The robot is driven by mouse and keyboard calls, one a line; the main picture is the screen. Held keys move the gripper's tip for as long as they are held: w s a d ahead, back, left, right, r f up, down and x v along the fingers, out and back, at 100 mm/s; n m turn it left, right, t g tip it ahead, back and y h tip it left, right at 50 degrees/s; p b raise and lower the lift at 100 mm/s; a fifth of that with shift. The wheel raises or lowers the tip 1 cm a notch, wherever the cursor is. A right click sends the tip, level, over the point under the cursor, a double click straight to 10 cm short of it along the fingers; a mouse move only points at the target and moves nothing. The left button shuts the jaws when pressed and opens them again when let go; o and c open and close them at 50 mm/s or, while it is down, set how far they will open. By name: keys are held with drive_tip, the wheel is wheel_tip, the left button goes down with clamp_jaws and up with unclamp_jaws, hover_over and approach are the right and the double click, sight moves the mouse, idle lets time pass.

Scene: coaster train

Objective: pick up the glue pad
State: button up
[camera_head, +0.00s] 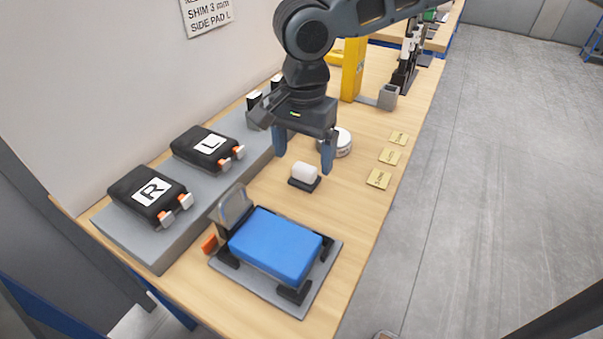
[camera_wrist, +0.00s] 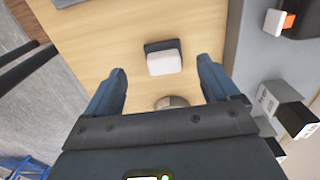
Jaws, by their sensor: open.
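A small white rounded block (camera_head: 305,172), which looks like the glue pad, sits on a black base (camera_head: 304,185) on the wooden table. It also shows in the wrist view (camera_wrist: 165,63), near the middle between my fingers, on its dark base (camera_wrist: 162,46). My gripper (camera_head: 303,158) is open and empty, with its two blue fingers pointing down above the table. In the wrist view my gripper (camera_wrist: 161,70) has one finger to each side of the white block. The fingers do not appear to touch it.
A blue block (camera_head: 275,245) lies in a grey fixture in front. A round white-topped tin (camera_head: 343,142) stands close behind the white block. Black cases marked R (camera_head: 150,192) and L (camera_head: 207,148) rest on a grey ledge (camera_head: 150,240). Brass plates (camera_head: 378,179) lie at the right edge.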

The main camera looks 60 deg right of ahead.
sight(304, 168)
drive_tip(key=f, duration=0.2)
drive_tip(key=d+f, duration=0.1)
drive_tip(key=f, duration=0.1)
drive_tip(key=shift+w+f, duration=0.15)
drive_tip(key=shift+w, duration=0.05)
drive_tip(key=shift+a+f, duration=0.1)
drive_tip(key=shift+f, duration=0.55)
drive_tip(key=shift+c, duration=0.3)
drive_tip(key=c, duration=1.1)
drive_tip(key=shift+r, duration=0.15)
drive_tip(key=shift+r, duration=0.5)
wheel_tip(304, 168, up, 3)
drive_tip(key=shift+f, duration=0.1)
drive_tip(key=d+r, duration=0.2)
drive_tip(key=d, duration=0.1)
drive_tip(key=s+d+r, duration=0.1)
drive_tip(key=d+r, duration=0.1)
drive_tip(key=d, duration=0.2)
drive_tip(key=s+d+r, duration=0.1)
drive_tip(key=d+r, duration=0.2)
drive_tip(key=d, duration=0.1)
drive_tip(key=shift+s+d, duration=0.25)
